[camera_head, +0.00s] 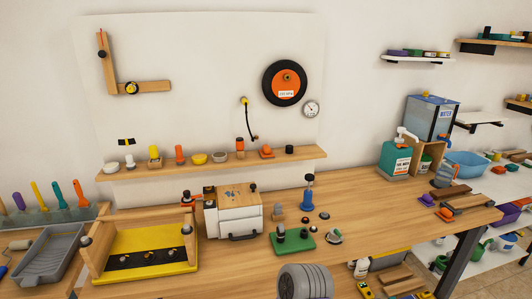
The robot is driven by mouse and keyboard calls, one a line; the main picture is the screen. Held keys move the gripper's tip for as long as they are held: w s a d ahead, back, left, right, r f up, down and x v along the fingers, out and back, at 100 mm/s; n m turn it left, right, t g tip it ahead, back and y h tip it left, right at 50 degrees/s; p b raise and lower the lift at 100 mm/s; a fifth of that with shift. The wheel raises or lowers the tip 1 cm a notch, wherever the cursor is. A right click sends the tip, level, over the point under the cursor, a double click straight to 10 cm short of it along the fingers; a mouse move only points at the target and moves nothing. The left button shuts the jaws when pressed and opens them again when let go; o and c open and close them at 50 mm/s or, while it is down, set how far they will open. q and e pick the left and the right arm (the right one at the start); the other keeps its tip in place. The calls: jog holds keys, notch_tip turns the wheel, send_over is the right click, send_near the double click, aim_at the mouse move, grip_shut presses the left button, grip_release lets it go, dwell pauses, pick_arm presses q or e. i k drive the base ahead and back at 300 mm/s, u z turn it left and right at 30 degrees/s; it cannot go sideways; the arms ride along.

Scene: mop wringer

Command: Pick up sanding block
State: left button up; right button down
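I cannot single out the sanding block for certain at this size. Another small orange piece (266,152) sits on the wall shelf.
The wooden workbench (365,205) has free room right of centre. A yellow tray frame (150,250), a white box (233,212) and a green base (292,241) stand on it. A teal bottle (397,158) and a water tank (432,118) stand at the back right.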

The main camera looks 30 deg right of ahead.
aim_at(266, 153)
jog(key=k, duration=0.6)
jog(key=z, duration=0.75)
jog(key=i, duration=1.1)
jog(key=u, duration=0.25)
